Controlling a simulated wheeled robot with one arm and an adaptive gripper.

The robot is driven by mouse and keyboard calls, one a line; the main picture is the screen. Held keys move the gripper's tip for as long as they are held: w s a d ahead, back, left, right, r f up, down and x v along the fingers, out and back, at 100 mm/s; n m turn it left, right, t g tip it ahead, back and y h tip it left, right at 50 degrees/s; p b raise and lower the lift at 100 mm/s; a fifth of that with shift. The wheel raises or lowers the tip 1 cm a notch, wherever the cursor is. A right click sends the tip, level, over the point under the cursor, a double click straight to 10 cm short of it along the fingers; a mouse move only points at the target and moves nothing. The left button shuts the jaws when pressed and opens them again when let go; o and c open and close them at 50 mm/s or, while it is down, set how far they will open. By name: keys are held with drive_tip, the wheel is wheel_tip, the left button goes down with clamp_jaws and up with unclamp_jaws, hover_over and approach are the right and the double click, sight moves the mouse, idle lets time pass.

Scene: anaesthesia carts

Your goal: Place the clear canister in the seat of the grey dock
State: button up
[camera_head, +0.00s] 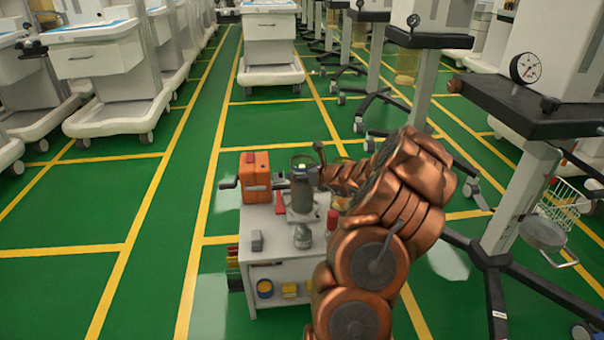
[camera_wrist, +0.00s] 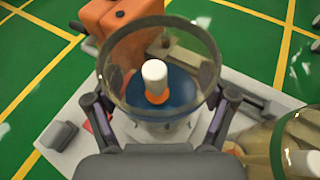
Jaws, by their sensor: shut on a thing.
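The clear canister (camera_wrist: 120,62) is a see-through cup with a round rim, seen from above in the wrist view. A white post with an orange ring stands on a blue floor inside it. My gripper (camera_wrist: 162,112) has one dark finger on each side and is shut on the canister. In the head view the canister (camera_head: 303,162) is above a grey upright body (camera_head: 300,195) on the small cart, which looks like the grey dock. The canister's underside and the dock's seat are hidden, so I cannot tell whether they touch.
An orange box (camera_head: 255,172) with a dark handle stands left of the canister on the white cart (camera_head: 262,222). A second clear vessel (camera_wrist: 290,145) is close on the right in the wrist view. A grey block (camera_wrist: 62,135) lies at the cart's left. Green floor surrounds the cart.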

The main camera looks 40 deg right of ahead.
drive_tip(key=shift+f, duration=0.1)
drive_tip(key=o, duration=1.7)
drive_tip(key=shift+r, duration=0.2)
drive_tip(key=shift+p+v, duration=1.65)
drive_tip(key=shift+v, duration=4.35)
drive_tip(key=shift+w+a, duration=0.1)
